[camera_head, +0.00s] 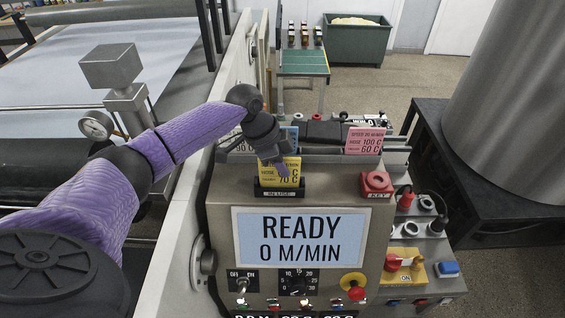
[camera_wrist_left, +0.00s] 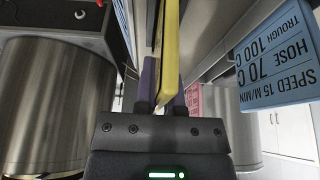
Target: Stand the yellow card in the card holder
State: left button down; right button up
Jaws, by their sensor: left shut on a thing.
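The yellow card (camera_head: 268,177) is upright, with its lower edge at the black card holder (camera_head: 278,194) labelled "IN USE" on top of the control console. I cannot tell whether that edge is fully in the slot. My left gripper (camera_head: 283,168) reaches down from above and is shut on the card, covering part of its print. In the left wrist view the yellow card (camera_wrist_left: 170,48) shows edge-on between the purple fingers of my left gripper (camera_wrist_left: 165,88). My right gripper is not in view.
A pink card (camera_head: 364,140) and a blue card (camera_head: 290,135) stand in the rack behind the holder; the blue card (camera_wrist_left: 278,58) is near in the wrist view. A red key block (camera_head: 376,184) sits right of the holder. The display (camera_head: 300,238) reads "READY 0 M/MIN".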

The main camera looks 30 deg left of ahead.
pick_arm(q)
jog(key=shift+f, duration=0.25)
jog(key=c, duration=0.7)
grip_release()
jog(key=shift+o, duration=0.2)
jog(key=shift+r, duration=0.1)
jog(key=b+v, duration=0.1)
jog(key=v, duration=0.8)
jog(key=shift+s+a+r, duration=0.1)
jog(key=shift+r, duration=0.25)
